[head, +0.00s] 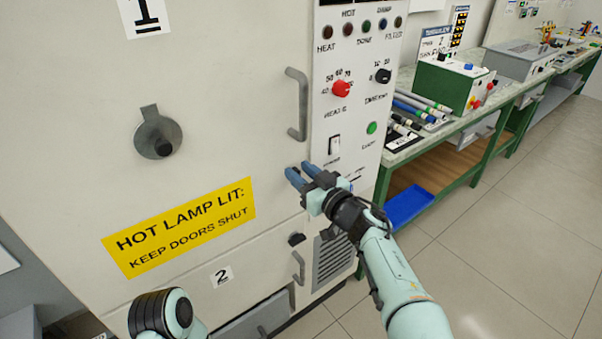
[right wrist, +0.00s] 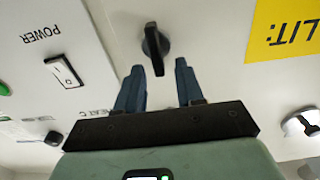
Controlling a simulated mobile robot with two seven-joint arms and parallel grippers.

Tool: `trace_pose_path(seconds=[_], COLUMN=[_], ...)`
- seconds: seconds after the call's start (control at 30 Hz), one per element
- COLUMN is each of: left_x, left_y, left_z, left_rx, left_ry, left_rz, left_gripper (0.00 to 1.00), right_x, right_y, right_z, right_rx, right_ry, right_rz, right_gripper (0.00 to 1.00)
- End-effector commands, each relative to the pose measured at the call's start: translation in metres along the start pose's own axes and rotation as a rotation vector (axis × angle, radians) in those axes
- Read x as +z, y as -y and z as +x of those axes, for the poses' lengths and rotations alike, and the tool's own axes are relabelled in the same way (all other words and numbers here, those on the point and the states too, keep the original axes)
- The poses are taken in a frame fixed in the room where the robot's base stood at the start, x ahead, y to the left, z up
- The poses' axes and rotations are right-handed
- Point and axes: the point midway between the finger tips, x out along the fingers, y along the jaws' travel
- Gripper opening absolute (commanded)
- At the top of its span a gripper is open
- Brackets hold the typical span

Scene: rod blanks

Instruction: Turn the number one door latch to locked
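The upper door carries a "1" label (head: 143,15). In the right wrist view, a dark latch knob (right wrist: 155,42) with a narrow bar stands on the pale front, its bar nearly upright in that picture. In the head view this knob is hidden behind my right gripper (head: 292,172). My right gripper, with blue fingers (right wrist: 160,78), is open and faces the front just below the door's handle (head: 298,103). The bar's near end shows between the fingertips, closer to the left finger in the wrist picture. I cannot tell whether they touch. My left gripper is out of view.
A round grey cover with a dark knob (head: 158,138) sits on the upper door above a yellow sign (head: 180,228). The lower door has its own dark latch (head: 296,239). A control panel (head: 352,60) is right of the handle. A green bench (head: 455,130) stands right.

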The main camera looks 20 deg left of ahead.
Motion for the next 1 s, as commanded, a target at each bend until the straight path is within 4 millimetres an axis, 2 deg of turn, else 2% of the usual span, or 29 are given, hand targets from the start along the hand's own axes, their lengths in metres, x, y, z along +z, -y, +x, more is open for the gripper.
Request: trace_pose_path(seconds=[0.33,0.37,0.4,0.47,0.5,0.77,1.0], left_x=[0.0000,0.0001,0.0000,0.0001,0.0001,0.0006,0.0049], left_y=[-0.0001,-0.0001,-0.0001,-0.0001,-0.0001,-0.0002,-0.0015], left_z=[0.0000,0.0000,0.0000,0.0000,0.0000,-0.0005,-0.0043], left_rx=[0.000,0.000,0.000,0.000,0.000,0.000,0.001], left_ry=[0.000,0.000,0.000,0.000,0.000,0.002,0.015], left_rz=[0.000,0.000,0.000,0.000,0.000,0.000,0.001], left_gripper=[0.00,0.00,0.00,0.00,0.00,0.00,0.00], right_x=[0.0002,0.0002,0.0002,0.0002,0.0002,0.0000,-0.0005], right_y=[0.0001,0.0001,0.0001,0.0001,0.0001,0.0002,0.0026], right_z=[0.0042,0.0042,0.0042,0.0041,0.0041,0.0039,0.0038], right_rx=[0.000,0.000,0.000,0.000,0.000,0.000,-0.001], right_ry=[0.000,0.000,0.000,0.000,0.000,0.000,0.000], right_rz=[0.000,0.000,0.000,0.000,0.000,-0.009,-0.092], right_gripper=[0.37,0.34,0.21,0.01,0.00,0.00,0.00])
